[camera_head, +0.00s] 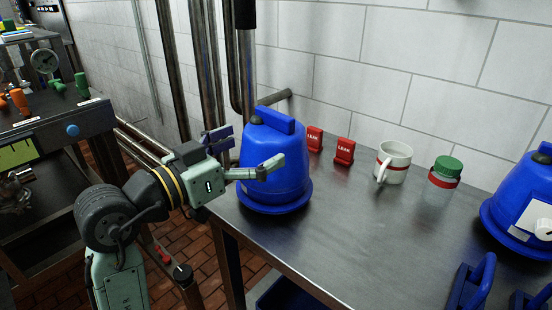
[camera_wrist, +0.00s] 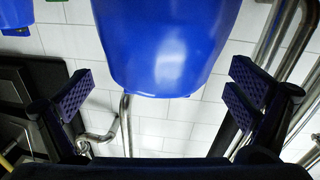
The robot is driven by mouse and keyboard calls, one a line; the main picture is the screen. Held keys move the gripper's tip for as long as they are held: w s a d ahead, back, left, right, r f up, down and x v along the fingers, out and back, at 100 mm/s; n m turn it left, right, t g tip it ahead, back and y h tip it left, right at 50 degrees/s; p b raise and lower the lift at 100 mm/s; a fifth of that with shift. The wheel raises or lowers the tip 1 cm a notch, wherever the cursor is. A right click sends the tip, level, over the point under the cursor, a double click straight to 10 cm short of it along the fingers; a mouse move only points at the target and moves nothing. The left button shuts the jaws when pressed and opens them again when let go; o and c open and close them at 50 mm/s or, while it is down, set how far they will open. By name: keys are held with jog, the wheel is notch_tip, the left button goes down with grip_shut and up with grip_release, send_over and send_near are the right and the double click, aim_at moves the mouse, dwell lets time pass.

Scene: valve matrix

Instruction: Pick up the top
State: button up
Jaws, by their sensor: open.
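A blue domed piece (camera_head: 272,172) with a bar handle (camera_head: 275,119) on top and a wide bottom rim stands upright at the left end of the metal table. It is the likely top, though the frames do not name it. My gripper (camera_head: 247,152) is open at its left side, with one finger in front of the dome and the other by its left edge. In the wrist view the blue body (camera_wrist: 165,45) lies ahead, between the spread fingers of my gripper (camera_wrist: 160,95). Nothing is held. I cannot tell whether the fingers touch it.
The metal table (camera_head: 345,220) has clear room in the middle. Two red LEAK blocks (camera_head: 344,151), a white mug (camera_head: 393,162) and a green-lidded jar (camera_head: 444,172) stand along the wall. Another blue domed unit (camera_head: 520,200) stands at the right. Pipes (camera_head: 203,70) rise behind my gripper.

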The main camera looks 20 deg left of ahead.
aim_at(274, 133)
jog(key=x, duration=0.1)
jog(key=p+x, duration=0.1)
jog(key=x, duration=0.1)
jog(key=p+x, duration=0.1)
jog(key=x, duration=0.1)
jog(key=shift+w+r, duration=0.1)
jog(key=shift+r, duration=0.3)
jog(key=shift+w+f, duration=0.1)
jog(key=shift+w, duration=0.1)
jog(key=shift+c, duration=0.4)
jog(key=c, duration=1.4)
jog(key=shift+c, duration=0.5)
